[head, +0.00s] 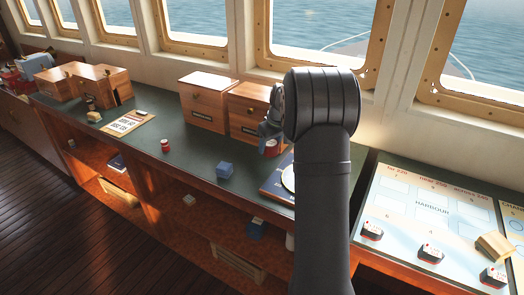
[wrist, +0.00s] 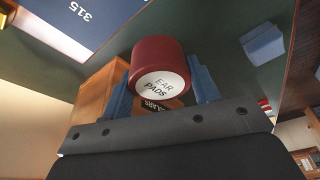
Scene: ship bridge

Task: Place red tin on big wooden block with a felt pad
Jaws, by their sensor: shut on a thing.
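My gripper (head: 268,135) is shut on a dark red tin (wrist: 158,65), with its blue fingers on either side. The tin's pale end reads "EAR PADS" and faces the wrist camera. In the head view the held tin (head: 271,148) is in front of the wooden drawer boxes, partly hidden by my gripper and arm. Another small red tin (head: 165,146) stands on the dark green counter. A wooden block (head: 494,246) lies on the harbour chart at far right; I cannot make out a felt pad on it. A smaller wooden block (head: 94,116) sits at the left of the counter.
Wooden drawer boxes (head: 208,102) stand along the back of the counter (head: 190,155). A blue block (head: 224,171) is near the front edge. A dark blue booklet (head: 274,185) lies partly behind my arm. Several labelled markers (head: 431,253) stand on the harbour chart (head: 425,205).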

